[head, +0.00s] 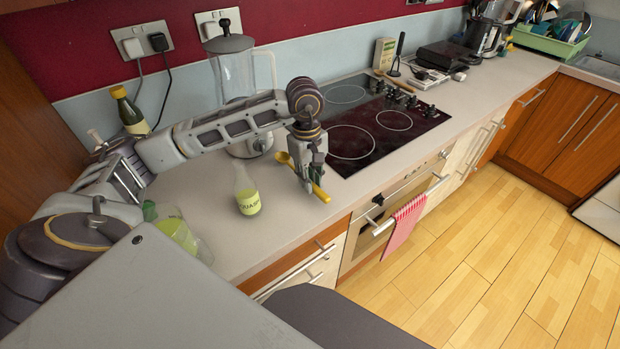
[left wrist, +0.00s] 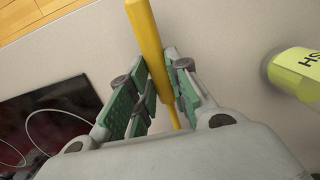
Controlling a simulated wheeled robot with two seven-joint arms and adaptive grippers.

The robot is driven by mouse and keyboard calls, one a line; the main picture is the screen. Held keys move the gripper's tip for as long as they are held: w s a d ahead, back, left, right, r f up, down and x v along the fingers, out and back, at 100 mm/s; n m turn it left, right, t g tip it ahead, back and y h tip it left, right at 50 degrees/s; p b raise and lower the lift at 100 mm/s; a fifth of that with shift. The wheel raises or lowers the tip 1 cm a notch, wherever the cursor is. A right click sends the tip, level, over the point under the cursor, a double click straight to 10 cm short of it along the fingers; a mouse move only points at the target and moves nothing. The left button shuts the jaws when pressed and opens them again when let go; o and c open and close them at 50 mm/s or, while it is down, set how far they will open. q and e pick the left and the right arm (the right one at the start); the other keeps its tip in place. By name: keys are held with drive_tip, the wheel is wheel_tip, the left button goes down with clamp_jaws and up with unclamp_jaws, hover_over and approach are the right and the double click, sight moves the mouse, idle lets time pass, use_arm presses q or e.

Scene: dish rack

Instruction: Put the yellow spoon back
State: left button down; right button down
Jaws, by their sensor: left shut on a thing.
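The yellow spoon (head: 321,193) is in my left gripper (head: 307,172), over the counter just left of the hob. Its thick handle end points down and right in the head view, and its other end shows left of the fingers. In the left wrist view the yellow handle (left wrist: 146,38) runs between the two green-padded fingers of my left gripper (left wrist: 160,88), which are shut on it. Whether the spoon touches the counter I cannot tell. A green dish rack (head: 550,42) full of utensils and dishes stands at the far right end of the counter. My right gripper is not in view.
A squash bottle (head: 247,196) stands just left of my left gripper. A blender (head: 236,75) stands behind my left arm. The black hob (head: 380,125) lies to the right. Beyond it are a box (head: 383,54), a black appliance (head: 443,56) and a coffee machine (head: 487,35).

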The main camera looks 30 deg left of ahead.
use_arm(q)
drive_tip(key=shift+d+f+y+b, duration=0.1)
drive_tip(key=shift+f+y+b, duration=0.2)
drive_tip(key=shift+f+b, duration=0.25)
drive_tip(key=shift+r, duration=0.1)
drive_tip(key=c, duration=1.7)
unclamp_jaws()
drive_tip(key=shift+o, duration=0.7)
drive_tip(key=o, duration=0.5)
drive_tip(key=shift+c, duration=0.2)
wheel_tip(320, 180, up, 12)
